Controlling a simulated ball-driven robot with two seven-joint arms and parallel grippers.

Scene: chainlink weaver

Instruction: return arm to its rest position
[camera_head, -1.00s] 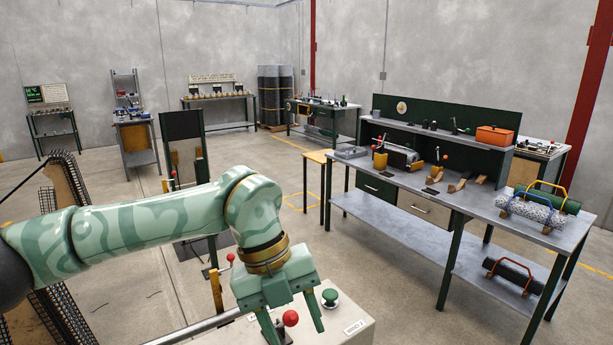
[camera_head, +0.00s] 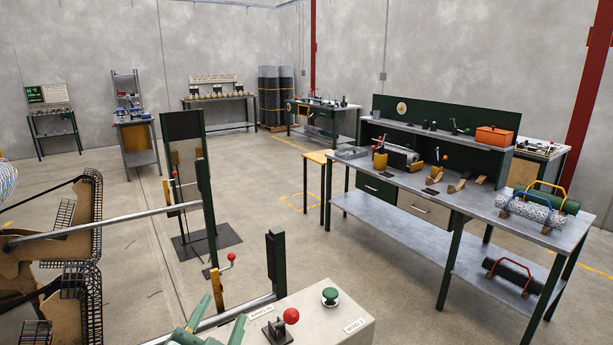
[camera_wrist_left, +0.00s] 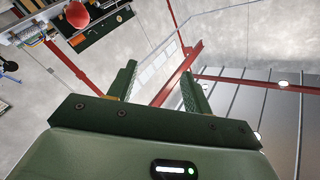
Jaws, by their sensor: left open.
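My left gripper (camera_head: 222,318) shows only in part at the bottom edge of the head view, as green fingers pointing up beside the control box. The rest of my left arm is out of that view. In the left wrist view the two green fingers of my left gripper (camera_wrist_left: 158,84) stand apart with nothing between them. That view looks up past them toward a wall, red beams and the ceiling. My right gripper is in neither view.
A pale control box (camera_head: 335,318) with a red-knobbed lever (camera_head: 291,316) and a green button (camera_head: 330,296) stands right of the gripper. Wire mesh (camera_head: 88,220) and a metal bar lie left. A long workbench (camera_head: 450,205) stands right, with open floor between.

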